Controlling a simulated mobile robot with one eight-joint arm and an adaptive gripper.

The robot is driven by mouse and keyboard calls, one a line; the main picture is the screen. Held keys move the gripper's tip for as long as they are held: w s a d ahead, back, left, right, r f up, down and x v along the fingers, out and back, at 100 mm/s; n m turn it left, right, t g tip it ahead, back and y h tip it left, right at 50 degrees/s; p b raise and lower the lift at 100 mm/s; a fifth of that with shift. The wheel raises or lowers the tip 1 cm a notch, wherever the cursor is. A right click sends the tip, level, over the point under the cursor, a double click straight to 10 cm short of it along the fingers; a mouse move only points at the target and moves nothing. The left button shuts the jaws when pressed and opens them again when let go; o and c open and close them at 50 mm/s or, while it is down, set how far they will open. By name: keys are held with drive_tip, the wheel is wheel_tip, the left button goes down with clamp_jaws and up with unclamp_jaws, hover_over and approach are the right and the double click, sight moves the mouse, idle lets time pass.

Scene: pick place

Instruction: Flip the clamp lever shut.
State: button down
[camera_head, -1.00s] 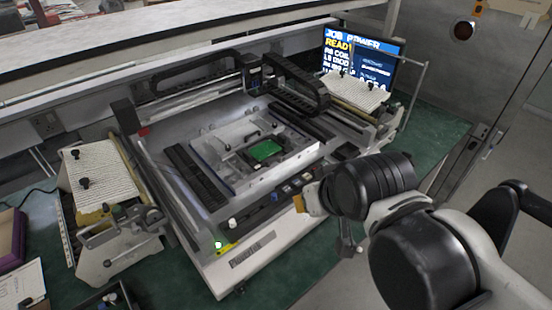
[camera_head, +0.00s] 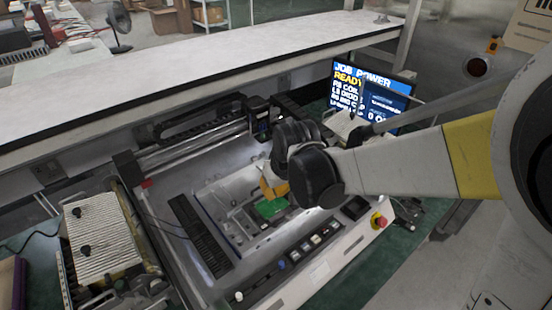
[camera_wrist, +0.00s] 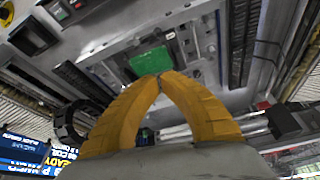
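The green board (camera_head: 271,208) lies in a metal fixture plate (camera_head: 213,207) on the machine bed, and it also shows in the wrist view (camera_wrist: 152,62). My gripper (camera_head: 272,188) is over the fixture, just behind the board in the head view. In the wrist view its two yellow fingers (camera_wrist: 160,77) meet at the tips with nothing visible between them. The tips overlap the near edge of the board; I cannot tell whether they touch it. I cannot make out the clamp lever for certain; small fixture parts around the board are partly hidden by my gripper and arm.
A lit monitor (camera_head: 370,95) reading "READY" stands at the back right. A black gantry rail (camera_head: 195,142) crosses behind the fixture. A red stop button (camera_head: 379,221) is at the front right. A ribbed feeder (camera_head: 102,240) stands at the left.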

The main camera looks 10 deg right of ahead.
sight(273, 215)
drive_tip(key=shift+w+a+f, duration=0.2)
drive_tip(key=shift+w+f, duration=0.15)
drive_tip(key=shift+w, duration=0.1)
drive_tip(key=shift+w+a+f, duration=0.15)
drive_tip(key=shift+w+f, duration=0.15)
drive_tip(key=shift+w, duration=0.15)
drive_tip(key=b+x, duration=0.2)
drive_tip(key=x, duration=0.8)
drive_tip(key=shift+s, duration=0.1)
drive_tip(key=shift+s+d+f+b, duration=0.15)
drive_tip(key=shift+s+d, duration=0.1)
drive_tip(key=shift+s, duration=0.35)
drive_tip(key=shift+s+d+f+b, duration=0.15)
drive_tip(key=shift+s+d, duration=0.1)
drive_tip(key=shift+s, duration=0.35)
drive_tip(key=shift+s+d+f+b, duration=0.15)
drive_tip(key=shift+s+d, duration=0.1)
drive_tip(key=shift+s, duration=0.35)
